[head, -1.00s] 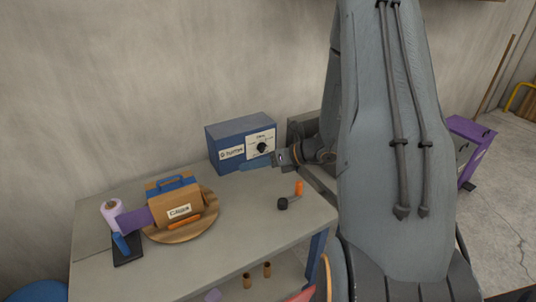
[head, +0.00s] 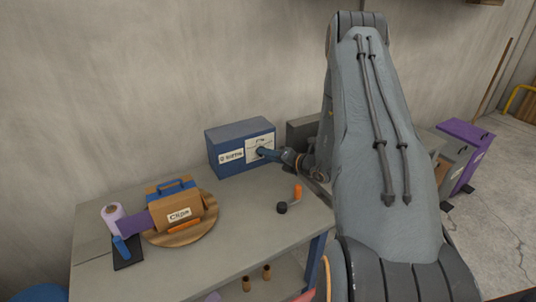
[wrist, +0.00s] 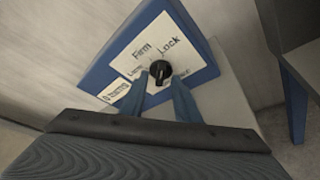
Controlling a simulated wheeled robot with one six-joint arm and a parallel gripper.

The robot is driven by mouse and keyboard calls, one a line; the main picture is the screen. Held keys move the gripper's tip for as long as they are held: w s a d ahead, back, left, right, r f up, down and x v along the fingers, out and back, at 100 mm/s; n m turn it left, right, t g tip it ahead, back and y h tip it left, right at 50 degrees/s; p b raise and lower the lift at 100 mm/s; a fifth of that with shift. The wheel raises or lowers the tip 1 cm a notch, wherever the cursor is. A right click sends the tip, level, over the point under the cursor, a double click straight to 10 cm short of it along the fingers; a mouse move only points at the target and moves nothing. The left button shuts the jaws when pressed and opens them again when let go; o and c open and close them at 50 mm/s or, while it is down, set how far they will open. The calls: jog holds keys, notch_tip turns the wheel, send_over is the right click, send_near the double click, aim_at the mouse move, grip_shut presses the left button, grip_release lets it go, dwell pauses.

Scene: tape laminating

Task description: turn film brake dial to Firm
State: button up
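The film brake dial (wrist: 159,70) is a black knob on the white panel of a blue box (head: 238,135). In the wrist view "Firm" is printed above left of the knob and "Lock" above right. A smaller label at left and one at right are partly covered or hard to read. I cannot tell clearly which mark the knob points to. My gripper (wrist: 162,82) has its two blue fingers apart, with the tips close to the knob's lower left and lower right. I cannot tell whether they touch it. In the head view my gripper (head: 262,152) is at the panel and hides the knob.
A crank with an orange handle (head: 297,192) stands on the grey table (head: 240,228) in front of the box. A cardboard carton (head: 178,214) sits on a round wooden turntable (head: 209,222) at left, beside a purple film roll (head: 115,215). The table's middle is clear.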

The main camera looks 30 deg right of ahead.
jog(key=shift+w, duration=0.15)
grip_shut()
